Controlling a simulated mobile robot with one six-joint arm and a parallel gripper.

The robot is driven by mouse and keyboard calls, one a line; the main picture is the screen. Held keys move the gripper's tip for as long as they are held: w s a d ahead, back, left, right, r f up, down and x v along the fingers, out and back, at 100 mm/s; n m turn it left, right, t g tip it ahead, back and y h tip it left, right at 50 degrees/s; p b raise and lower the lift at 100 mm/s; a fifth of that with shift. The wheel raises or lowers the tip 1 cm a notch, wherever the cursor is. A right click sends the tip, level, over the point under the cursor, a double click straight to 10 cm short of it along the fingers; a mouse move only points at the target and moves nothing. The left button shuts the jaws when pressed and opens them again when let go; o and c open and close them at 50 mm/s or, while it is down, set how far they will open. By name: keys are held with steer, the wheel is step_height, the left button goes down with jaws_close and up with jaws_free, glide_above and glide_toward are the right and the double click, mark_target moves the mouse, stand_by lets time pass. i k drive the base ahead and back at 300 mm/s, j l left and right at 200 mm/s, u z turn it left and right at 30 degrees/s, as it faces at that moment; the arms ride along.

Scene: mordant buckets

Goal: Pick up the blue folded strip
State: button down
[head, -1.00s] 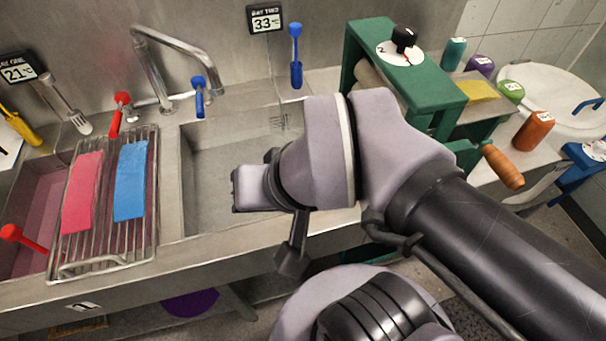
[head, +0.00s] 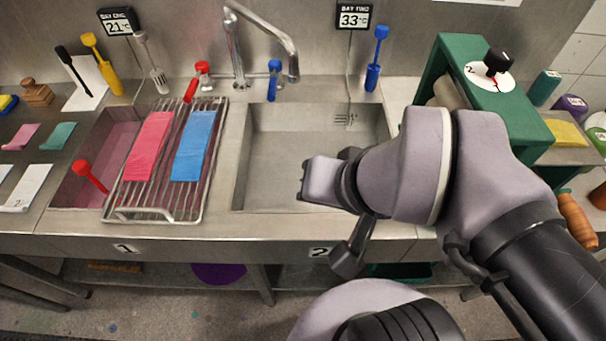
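The blue folded strip (head: 193,146) lies on a wire rack (head: 137,205) that spans the left basin. A pink strip (head: 149,146) lies beside it on the left, with a narrow gap between them. My arm reaches in from the lower right.
The right basin (head: 285,165) is empty. A red-handled tool (head: 90,176) leans in the left basin, left of the rack. Red (head: 203,75) and blue (head: 274,80) tap handles and a curved faucet (head: 268,33) stand behind. A green press (head: 490,85) stands at the right.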

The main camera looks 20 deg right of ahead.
mark_target(188, 160)
steer(key=j+z, duration=0.5)
steer(key=j, duration=1.55)
steer(key=i, duration=0.05)
